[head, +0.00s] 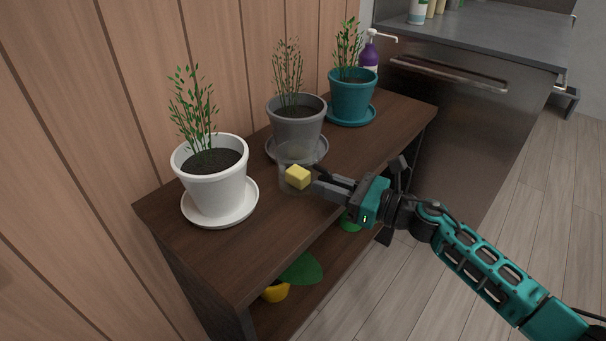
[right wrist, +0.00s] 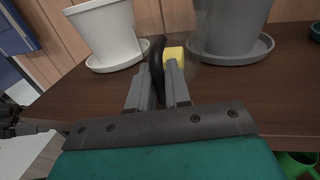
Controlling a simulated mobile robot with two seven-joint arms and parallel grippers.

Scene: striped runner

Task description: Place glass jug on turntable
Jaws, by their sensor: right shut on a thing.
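The glass jug (head: 283,180) is a faint clear vessel above the shelf top, in front of the grey pot. In the right wrist view a dark curved handle (right wrist: 157,62) lies between my right fingers. My right gripper (head: 317,186) is shut on this handle. A small yellow block (head: 298,177) shows at the jug near my fingertips; it also shows in the right wrist view (right wrist: 174,52). I cannot tell whether the block is inside the jug or whether the jug touches the wood. I see no turntable.
White (head: 216,185), grey (head: 296,125) and teal (head: 351,98) potted plants stand on saucers along the dark shelf unit (head: 240,245). A purple pump bottle (head: 369,58) is behind the teal pot. Yellow (head: 276,292) and green (head: 302,268) items sit below. The shelf's front left is clear.

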